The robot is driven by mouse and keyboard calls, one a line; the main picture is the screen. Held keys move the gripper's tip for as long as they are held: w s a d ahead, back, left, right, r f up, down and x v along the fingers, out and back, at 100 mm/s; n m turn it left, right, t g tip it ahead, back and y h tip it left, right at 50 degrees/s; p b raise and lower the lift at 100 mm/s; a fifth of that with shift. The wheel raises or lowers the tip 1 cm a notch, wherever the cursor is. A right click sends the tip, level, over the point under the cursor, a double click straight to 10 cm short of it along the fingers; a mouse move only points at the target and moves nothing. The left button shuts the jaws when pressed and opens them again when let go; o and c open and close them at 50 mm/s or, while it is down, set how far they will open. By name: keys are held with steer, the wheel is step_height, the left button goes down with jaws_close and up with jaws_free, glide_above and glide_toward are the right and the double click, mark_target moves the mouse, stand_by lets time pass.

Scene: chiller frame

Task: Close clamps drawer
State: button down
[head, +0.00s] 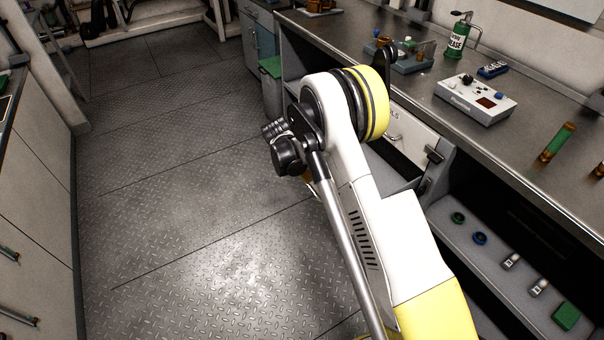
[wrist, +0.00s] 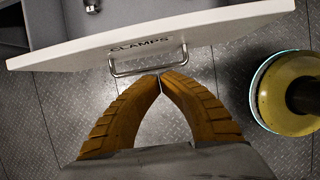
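The clamps drawer has a white front (wrist: 225,25) marked CLAMPS, with a metal handle (wrist: 118,70) on it. In the wrist view it stands pulled out over the floor, with its grey inside showing behind the front. My gripper (wrist: 160,78) has two ribbed orange fingers whose tips meet. The tips are right at the handle's bar, right of its middle. I cannot tell if they touch it, and no part of the handle is visibly held between them.
A white drawer front (head: 410,140) and an open shelf (head: 500,250) with small parts lie below. The plate floor (head: 180,200) to the left is clear.

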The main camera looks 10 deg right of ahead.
mark_target(318, 173)
steer(key=d, duration=0.1)
steer(key=d+b, duration=0.1)
steer(key=w+d+f, duration=0.1)
steer(key=shift+d, duration=0.2)
steer(key=shift+w+d+r+b, duration=0.2)
steer(key=shift+d+b, duration=0.1)
steer(key=shift+d, duration=0.05)
steer(key=shift+d, duration=0.1)
